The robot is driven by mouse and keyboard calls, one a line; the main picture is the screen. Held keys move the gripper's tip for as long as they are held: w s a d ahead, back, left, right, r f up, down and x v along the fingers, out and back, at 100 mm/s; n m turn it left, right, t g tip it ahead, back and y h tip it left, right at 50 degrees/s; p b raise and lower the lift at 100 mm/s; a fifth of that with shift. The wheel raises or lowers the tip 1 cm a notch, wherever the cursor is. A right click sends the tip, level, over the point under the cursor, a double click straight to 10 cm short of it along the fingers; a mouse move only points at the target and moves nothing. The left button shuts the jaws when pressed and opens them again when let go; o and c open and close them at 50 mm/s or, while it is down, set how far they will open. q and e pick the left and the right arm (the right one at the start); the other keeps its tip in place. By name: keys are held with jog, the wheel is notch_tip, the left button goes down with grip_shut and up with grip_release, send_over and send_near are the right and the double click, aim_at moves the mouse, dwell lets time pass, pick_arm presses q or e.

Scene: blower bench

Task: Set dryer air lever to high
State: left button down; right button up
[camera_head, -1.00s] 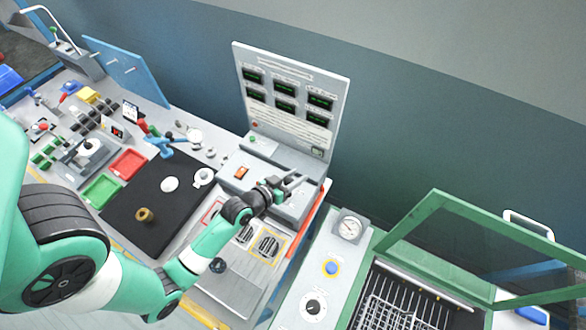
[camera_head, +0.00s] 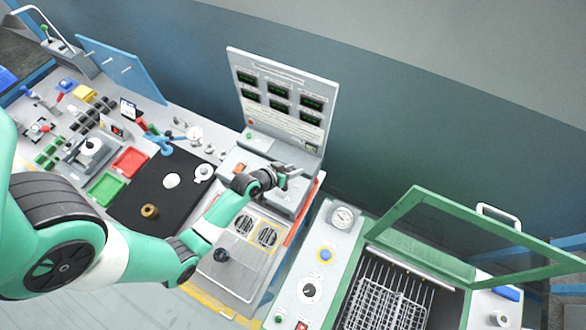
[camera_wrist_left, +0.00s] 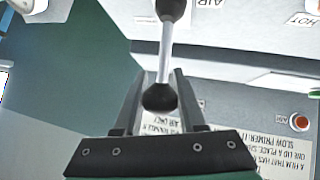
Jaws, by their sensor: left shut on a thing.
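The air lever, a pale metal rod with a black knob (camera_wrist_left: 160,97), shows in the left wrist view near a label reading AIR. My left gripper (camera_wrist_left: 158,82) has its two fingers around the knob end, one on each side, and is shut on it. In the head view my left gripper (camera_head: 286,176) is over the grey dryer unit (camera_head: 255,162), in front of its upright panel. There the lever is mostly hidden by the gripper. My right gripper is not in view.
The upright panel (camera_head: 275,122) with several dark displays stands close behind the gripper. A green-framed machine (camera_head: 420,200) stands right.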

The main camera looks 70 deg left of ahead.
pick_arm(q)
jog(key=shift+c, duration=2.4)
grip_release()
jog(key=p+v, duration=0.2)
jog(key=v, duration=0.9)
jog(key=shift+s+r, duration=0.2)
jog(key=shift+d, duration=0.1)
